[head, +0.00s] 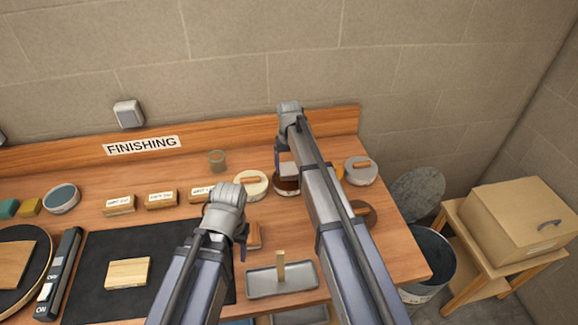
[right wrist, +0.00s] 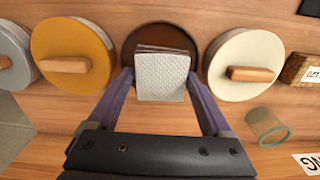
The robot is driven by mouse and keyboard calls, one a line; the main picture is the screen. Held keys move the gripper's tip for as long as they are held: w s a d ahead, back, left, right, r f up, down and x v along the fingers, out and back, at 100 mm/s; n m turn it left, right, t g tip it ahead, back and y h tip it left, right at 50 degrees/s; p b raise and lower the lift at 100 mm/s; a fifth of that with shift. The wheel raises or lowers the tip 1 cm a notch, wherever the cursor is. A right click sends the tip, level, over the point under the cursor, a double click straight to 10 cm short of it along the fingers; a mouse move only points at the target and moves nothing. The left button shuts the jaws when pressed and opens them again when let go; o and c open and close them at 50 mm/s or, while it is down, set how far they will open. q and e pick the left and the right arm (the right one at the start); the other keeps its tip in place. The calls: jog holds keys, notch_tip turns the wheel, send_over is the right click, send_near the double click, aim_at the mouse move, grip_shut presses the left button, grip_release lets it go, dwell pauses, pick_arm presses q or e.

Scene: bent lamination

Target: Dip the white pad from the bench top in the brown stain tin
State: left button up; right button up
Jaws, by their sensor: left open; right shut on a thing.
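The white pad (right wrist: 162,76) has a dimpled face and sits between the fingers of my right gripper (right wrist: 160,84), which is shut on it. In the head view the pad (head: 287,169) shows small beside my right arm. The brown stain tin (right wrist: 140,40) is open, round and dark, directly behind the pad in the wrist view. It also shows in the head view (head: 287,188), just below the pad. The pad overlaps the tin's mouth; I cannot tell whether it touches the stain. My left gripper (head: 241,246) is open and empty over the bench.
Lidded tins stand close on both sides: cream (right wrist: 242,64) and orange (right wrist: 72,58), with a grey one (head: 361,170) further right. A brown lid (head: 362,212) lies on the bench (head: 395,243). A metal tray (head: 262,283) is in front. A glass jar (head: 217,161) stands behind.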

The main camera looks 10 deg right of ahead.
jog(key=shift+r+p, duration=2.15)
jog(key=shift+r, duration=0.25)
jog(key=shift+f, duration=0.1)
